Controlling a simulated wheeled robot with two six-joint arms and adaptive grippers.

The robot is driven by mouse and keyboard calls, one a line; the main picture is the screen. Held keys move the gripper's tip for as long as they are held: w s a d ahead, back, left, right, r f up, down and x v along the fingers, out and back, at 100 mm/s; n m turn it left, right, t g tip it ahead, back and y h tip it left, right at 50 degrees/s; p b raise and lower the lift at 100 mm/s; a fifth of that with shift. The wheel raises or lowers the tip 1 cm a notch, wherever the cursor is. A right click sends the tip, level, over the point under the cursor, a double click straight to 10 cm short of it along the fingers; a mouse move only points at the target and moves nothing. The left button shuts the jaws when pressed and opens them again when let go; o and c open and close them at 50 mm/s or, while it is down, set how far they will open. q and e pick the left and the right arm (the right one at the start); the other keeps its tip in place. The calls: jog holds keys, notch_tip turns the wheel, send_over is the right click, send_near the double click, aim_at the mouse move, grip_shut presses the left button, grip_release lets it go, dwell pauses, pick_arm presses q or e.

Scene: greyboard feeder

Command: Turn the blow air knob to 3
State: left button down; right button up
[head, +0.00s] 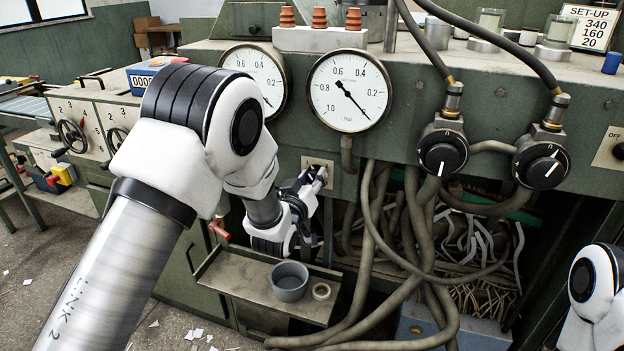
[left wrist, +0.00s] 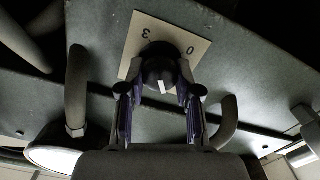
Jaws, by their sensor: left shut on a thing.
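The blow air knob (left wrist: 160,66) is dark and sits on a pale plate (left wrist: 135,45) marked 3 and 0, seen upside down in the left wrist view. A short white mark shows on the knob's lower side in that view; which number it points at I cannot tell. My left gripper (left wrist: 161,86) is shut on the knob, one finger on each side. In the head view the left gripper (head: 318,177) is at the small plate (head: 308,162) below the gauges, and hides most of the knob. My right gripper is out of view.
Two round gauges (head: 349,91) are above the plate. Two black knobs (head: 443,153) with hoses are to the right. Grey hoses (head: 385,250) hang close right of my gripper.

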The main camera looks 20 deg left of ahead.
pick_arm(q)
jog(key=m, duration=0.4)
jog(key=shift+d+b, duration=0.1)
jog(key=shift+b, duration=0.3)
jog(key=m+b, duration=0.1)
jog(key=m, duration=0.7)
jog(key=shift+d+f+m+b, duration=0.1)
jog(key=shift+m+b, duration=0.2)
jog(key=shift+b, duration=0.05)
jog(key=m+b, duration=0.1)
jog(key=m, duration=0.3)
jog(key=shift+m, duration=0.3)
jog(key=m+b, duration=0.1)
jog(key=m, duration=0.3)
jog(key=shift+d+f, duration=0.1)
jog(key=shift+f, duration=0.05)
jog(key=m, duration=0.4)
jog(key=shift+b, duration=0.35)
jog(key=m+b, duration=0.1)
jog(key=m, duration=0.3)
jog(key=shift+f+m, duration=0.15)
jog(key=shift+m, duration=2.05)
